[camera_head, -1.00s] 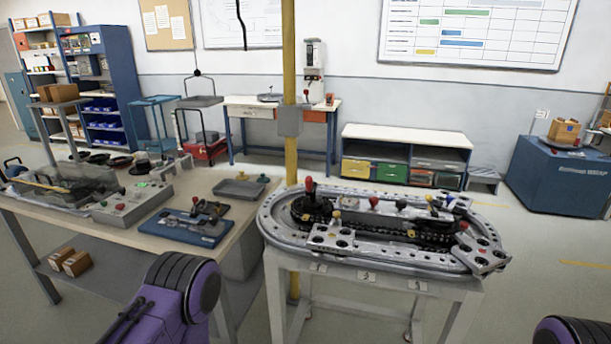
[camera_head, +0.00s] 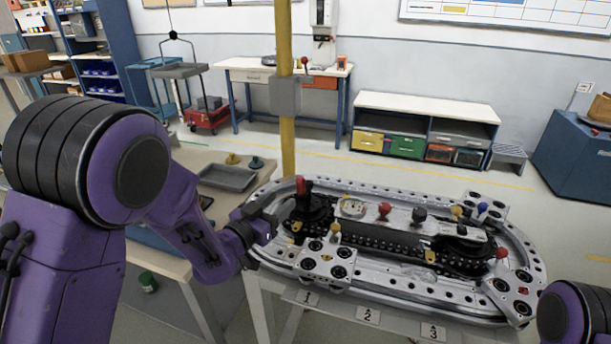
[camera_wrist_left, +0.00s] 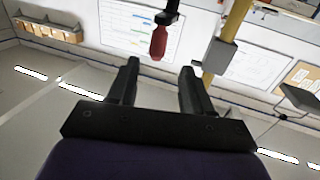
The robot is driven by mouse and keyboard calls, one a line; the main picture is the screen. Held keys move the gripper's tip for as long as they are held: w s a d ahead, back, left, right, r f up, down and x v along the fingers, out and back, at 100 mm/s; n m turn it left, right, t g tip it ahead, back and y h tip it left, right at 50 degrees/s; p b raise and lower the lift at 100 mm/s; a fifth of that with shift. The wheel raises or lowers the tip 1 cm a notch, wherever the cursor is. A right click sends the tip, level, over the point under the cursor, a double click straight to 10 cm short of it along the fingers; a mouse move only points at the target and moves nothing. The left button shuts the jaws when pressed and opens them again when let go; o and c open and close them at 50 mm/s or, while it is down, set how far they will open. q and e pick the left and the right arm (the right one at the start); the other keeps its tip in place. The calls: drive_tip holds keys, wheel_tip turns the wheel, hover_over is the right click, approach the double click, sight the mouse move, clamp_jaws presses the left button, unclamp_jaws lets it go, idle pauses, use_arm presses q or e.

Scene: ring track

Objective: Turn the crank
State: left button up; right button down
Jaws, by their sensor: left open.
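The ring track (camera_head: 390,290) is a grey oval rail on a stand. The crank's red upright handle (camera_head: 301,187) stands at the track's left end, above a dark round sprocket. My left gripper (camera_head: 272,215) is just left of the handle, at the track's left edge. In the left wrist view my left gripper (camera_wrist_left: 159,68) is open with nothing between its fingers. The red handle (camera_wrist_left: 158,42) shows beyond the fingertips, roughly in line with the gap and apart from both fingers. My right gripper is out of view; only part of that arm shows at the lower right.
Small red, yellow, dark and blue knobs stand along the track's middle, near a dark chain. A yellow post (camera_head: 287,140) rises behind the track. A workbench with a grey tray (camera_head: 228,177) is to the left, partly hidden by my left arm.

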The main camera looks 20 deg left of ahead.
sight(298, 186)
use_arm(q)
drive_tip(key=shift+w+d+r+p, duration=0.25)
drive_tip(key=shift+w+d+p, duration=0.1)
drive_tip(key=shift+w, duration=0.2)
drive_tip(key=shift+w+d+r+p, duration=0.2)
drive_tip(key=shift+w+r+p, duration=0.1)
drive_tip(key=shift+w, duration=0.2)
drive_tip(key=x, duration=0.2)
drive_tip(key=p+x, duration=0.1)
drive_tip(key=x, duration=0.2)
drive_tip(key=f+p+x, duration=0.1)
drive_tip(key=x, duration=0.1)
drive_tip(key=shift+w, duration=0.15)
drive_tip(key=shift+r, duration=0.15)
clamp_jaws()
